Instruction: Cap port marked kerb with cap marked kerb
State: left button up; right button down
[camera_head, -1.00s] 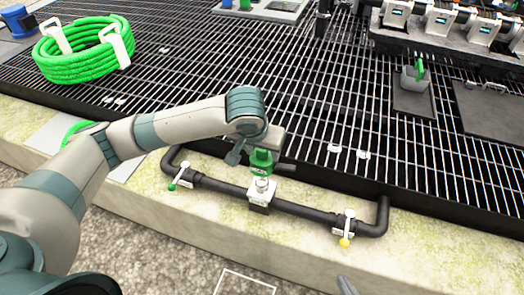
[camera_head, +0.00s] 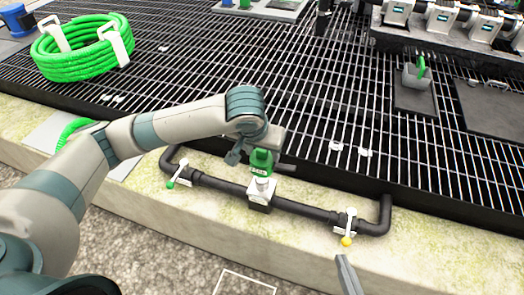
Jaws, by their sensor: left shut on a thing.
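My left gripper (camera_head: 267,147) is shut on a green cap (camera_head: 261,162) with a pale label, too small to read surely. The cap is upright, directly over the pale round port (camera_head: 261,185) on the white block of the black pipe. Its lower edge meets or nearly meets the port top; I cannot tell if they touch. The gripper hides the cap's top. A slim grey tip, seemingly of my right gripper (camera_head: 348,276), shows at the bottom edge, below the yellow-knobbed valve (camera_head: 346,226). The rest of it is out of view.
A green-handled valve (camera_head: 181,173) is on the pipe's left end. The black pipe (camera_head: 305,210) runs along the mossy concrete ledge in front of a metal grating (camera_head: 215,62). A green hose coil (camera_head: 85,50) lies back left.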

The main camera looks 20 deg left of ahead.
aim_at(262, 179)
pick_arm(q)
jog(key=shift+f+b, duration=0.5)
jog(key=shift+b, duration=0.1)
jog(key=shift+f+b, duration=0.3)
jog(key=shift+b, duration=0.15)
jog(key=shift+f, duration=3.65)
pick_arm(e)
notch_tip(262, 179, up, 9)
jog(key=a+t+y, duration=0.1)
jog(key=a+t, duration=0.1)
jog(key=t, duration=0.3)
jog(key=shift+w+y, duration=0.15)
jog(key=shift+y, duration=0.25)
pick_arm(q)
jog(key=o, duration=1.2)
jog(key=shift+o, duration=0.2)
